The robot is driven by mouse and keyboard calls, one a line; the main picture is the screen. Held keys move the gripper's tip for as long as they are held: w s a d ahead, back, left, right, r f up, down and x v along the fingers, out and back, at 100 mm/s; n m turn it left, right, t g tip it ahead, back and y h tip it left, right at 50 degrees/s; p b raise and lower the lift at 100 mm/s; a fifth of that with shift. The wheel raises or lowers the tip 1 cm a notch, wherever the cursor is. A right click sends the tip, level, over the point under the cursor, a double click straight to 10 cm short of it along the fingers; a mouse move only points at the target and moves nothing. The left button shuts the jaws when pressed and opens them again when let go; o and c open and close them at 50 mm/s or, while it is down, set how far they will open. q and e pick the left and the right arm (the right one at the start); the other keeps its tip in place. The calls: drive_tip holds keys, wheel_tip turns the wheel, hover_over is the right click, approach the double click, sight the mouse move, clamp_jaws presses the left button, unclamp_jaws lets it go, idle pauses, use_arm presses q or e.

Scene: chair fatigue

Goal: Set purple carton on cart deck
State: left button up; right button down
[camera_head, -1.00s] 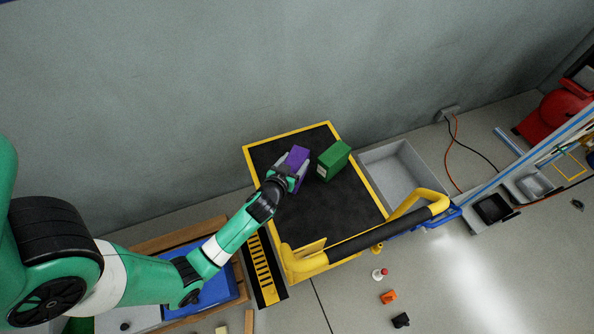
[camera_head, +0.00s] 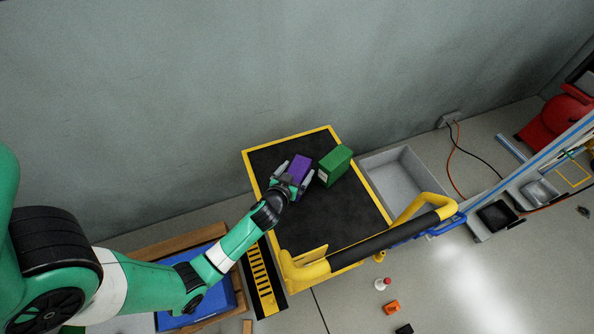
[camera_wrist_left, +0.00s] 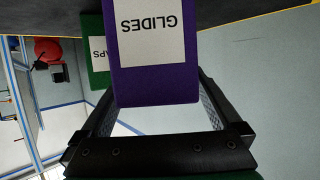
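The purple carton (camera_head: 301,166) stands on the black cart deck (camera_head: 335,212), close beside a green carton (camera_head: 336,165). In the left wrist view the purple carton (camera_wrist_left: 155,75) shows a white label reading GLIDES, upside down. My left gripper (camera_head: 294,177) is at the carton's near side, its fingers spread on either side of it. The fingers look open, with a slim gap visible beside the carton; their tips are partly hidden by it in the wrist view. My right gripper is in neither view.
The cart's yellow-and-black handle (camera_head: 385,240) rises at the near right. A grey bin (camera_head: 405,175) stands right of the cart, a blue tray (camera_head: 205,285) at the lower left. The wall is behind. Free deck lies in front of the cartons.

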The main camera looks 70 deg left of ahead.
use_arm(q)
drive_tip(key=shift+r, duration=0.15)
drive_tip(key=shift+s+d+r+p, duration=0.15)
drive_tip(key=shift+p, duration=0.2)
drive_tip(key=p+v, duration=0.2)
drive_tip(key=v, duration=0.9)
drive_tip(key=shift+d+r, duration=0.1)
drive_tip(key=shift+d, duration=0.05)
